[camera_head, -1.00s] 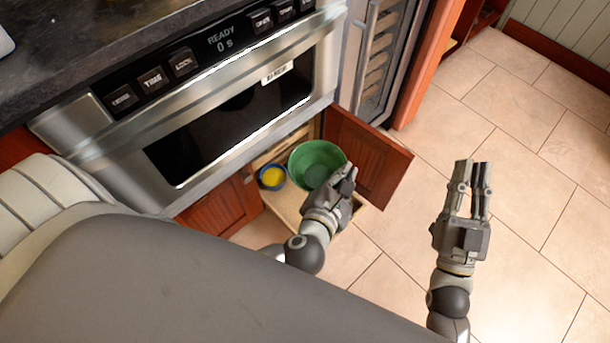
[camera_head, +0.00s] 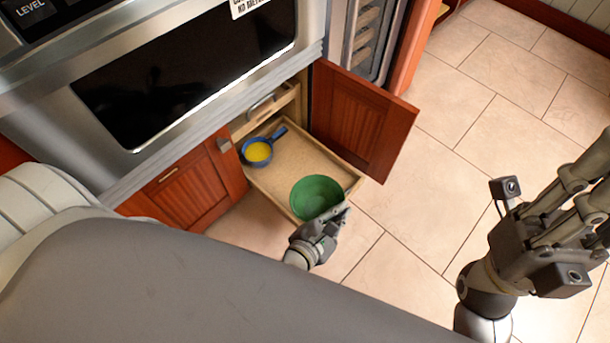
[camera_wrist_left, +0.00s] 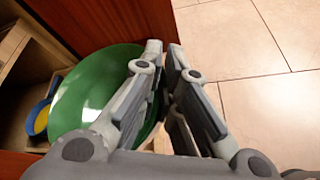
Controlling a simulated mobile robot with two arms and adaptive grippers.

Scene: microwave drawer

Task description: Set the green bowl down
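The green bowl (camera_head: 316,196) is at the front of the pulled-out wooden drawer (camera_head: 284,156), over its near edge. I cannot tell whether it touches the drawer floor. My left gripper (camera_head: 337,216) is at the bowl's near right rim. In the left wrist view, the bowl (camera_wrist_left: 85,95) fills the left side, and the fingers (camera_wrist_left: 168,75) are close together with its rim between them. My right gripper (camera_head: 592,190) is at the right edge, apart from everything, with its fingers spread and empty.
A small blue pan (camera_head: 264,148) with yellow contents sits in the drawer's back left. Red-brown cabinet doors stand open on the right (camera_head: 362,120) and left (camera_head: 190,185) of the drawer. The microwave (camera_head: 190,70) is above. The tiled floor on the right is clear.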

